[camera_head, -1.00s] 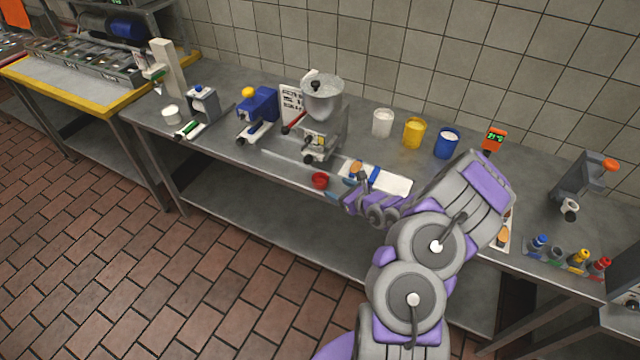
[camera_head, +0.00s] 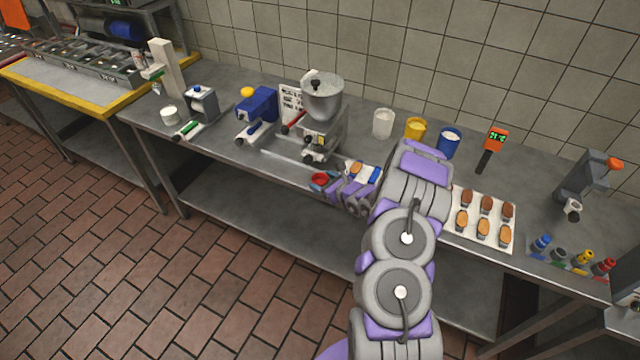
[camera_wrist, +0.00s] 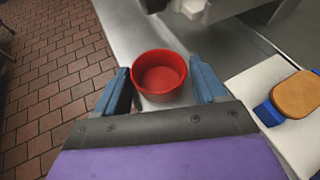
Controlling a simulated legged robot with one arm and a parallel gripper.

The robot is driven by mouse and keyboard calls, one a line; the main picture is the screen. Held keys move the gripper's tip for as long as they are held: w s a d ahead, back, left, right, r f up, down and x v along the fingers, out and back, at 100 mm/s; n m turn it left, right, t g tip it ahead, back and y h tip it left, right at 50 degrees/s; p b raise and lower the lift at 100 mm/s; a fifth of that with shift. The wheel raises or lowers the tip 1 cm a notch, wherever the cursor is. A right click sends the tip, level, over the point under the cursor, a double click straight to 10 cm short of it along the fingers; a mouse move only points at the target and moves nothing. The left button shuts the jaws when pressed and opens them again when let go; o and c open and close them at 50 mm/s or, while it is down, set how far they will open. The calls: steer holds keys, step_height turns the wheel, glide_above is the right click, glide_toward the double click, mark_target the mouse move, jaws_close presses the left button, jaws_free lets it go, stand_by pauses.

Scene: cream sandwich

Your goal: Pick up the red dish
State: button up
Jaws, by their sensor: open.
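The red dish (camera_head: 319,179) is a small round bowl on the front edge of the steel counter, below the mixer machine. In the wrist view the red dish (camera_wrist: 159,73) is upright and empty. My gripper (camera_wrist: 163,86) is open, with one blue finger on each side of the dish; a narrow gap shows on the right, and I cannot tell whether the left finger touches it. In the head view my gripper (camera_head: 333,187) reaches the dish from the right and partly covers the area beside it.
A white board (camera_wrist: 277,102) with a bun and a blue item lies just right of my gripper. The mixer machine (camera_head: 322,120) stands behind the dish. A tray of several patties (camera_head: 484,219) lies to the right. The counter's front edge is close, with brick floor (camera_wrist: 50,80) beyond.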

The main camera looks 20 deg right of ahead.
steer(key=shift+s, duration=0.1)
steer(key=c, duration=0.8)
